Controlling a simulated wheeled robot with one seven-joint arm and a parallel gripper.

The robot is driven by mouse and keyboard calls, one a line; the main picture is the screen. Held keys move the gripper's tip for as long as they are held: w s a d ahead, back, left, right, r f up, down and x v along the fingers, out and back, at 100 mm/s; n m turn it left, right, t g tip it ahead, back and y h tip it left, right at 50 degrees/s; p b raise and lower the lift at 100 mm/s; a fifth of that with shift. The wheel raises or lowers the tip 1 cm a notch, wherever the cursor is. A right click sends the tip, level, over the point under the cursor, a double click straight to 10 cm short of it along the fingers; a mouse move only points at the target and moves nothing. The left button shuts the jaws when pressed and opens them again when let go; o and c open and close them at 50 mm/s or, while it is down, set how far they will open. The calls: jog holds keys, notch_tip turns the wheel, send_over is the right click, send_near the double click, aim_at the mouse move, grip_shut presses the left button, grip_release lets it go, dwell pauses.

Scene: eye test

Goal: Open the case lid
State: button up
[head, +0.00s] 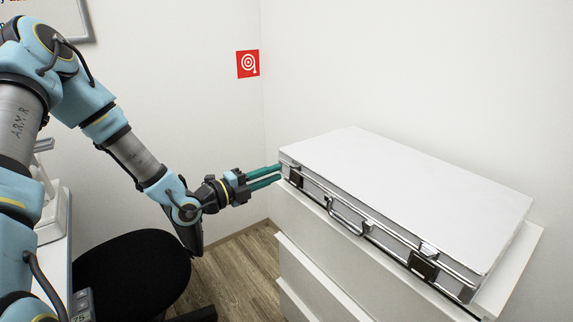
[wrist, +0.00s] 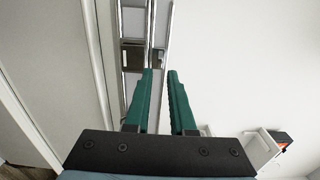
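The case (head: 410,195) lies flat with its white lid down. Metal trim runs around its edge. Its front has a carrying handle (head: 345,216), a left latch (head: 295,175) and a right latch (head: 424,266). I cannot tell whether the latches are fastened. My gripper (head: 280,172) has two teal fingers, parted with a narrow gap and nothing seen between them. Their tips are at the case's left front corner, near the left latch; touching or apart is unclear. In the wrist view, the fingertips (wrist: 160,72) lie just below a latch (wrist: 133,55) on the metal-trimmed front.
The case stands on a white drawer cabinet (head: 300,235), close to the wall behind. A black chair (head: 135,270) stands below my arm, beside a white desk (head: 55,225) at the left. A red sign (head: 248,64) hangs on the wall. Air above the lid is clear.

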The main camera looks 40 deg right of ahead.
aim_at(291, 167)
jog(key=d+p, duration=0.1)
jog(key=d, duration=0.4)
grip_shut()
dwell(1.4)
